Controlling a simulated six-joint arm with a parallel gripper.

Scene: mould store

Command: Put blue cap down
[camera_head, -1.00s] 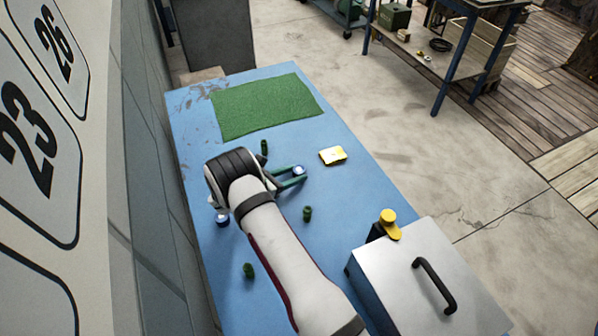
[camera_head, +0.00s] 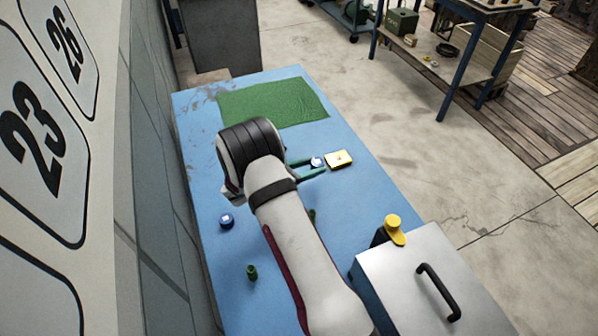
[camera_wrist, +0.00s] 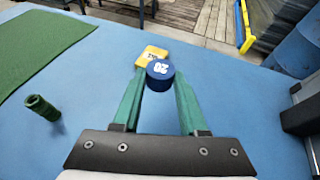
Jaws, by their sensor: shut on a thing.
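A blue cap (camera_head: 316,161) with a white top is between the tips of my green-fingered gripper (camera_head: 314,166). In the wrist view the cap (camera_wrist: 160,72) shows a white number that looks like 20, and my gripper (camera_wrist: 159,82) is shut on it, one finger on each side. The cap is just in front of a yellow block (camera_head: 339,159) with a light mark on top; I cannot tell whether they touch, or how high the cap is above the blue table (camera_head: 205,170). A second blue cap (camera_head: 227,220) stands left of my arm.
A green mat (camera_head: 275,102) covers the table's far end. Small green cylinders stand about, one (camera_head: 251,272) near the left edge and one (camera_head: 312,215) partly behind my arm. A metal box (camera_head: 425,280) with a black handle and a yellow-topped item (camera_head: 394,230) are at right.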

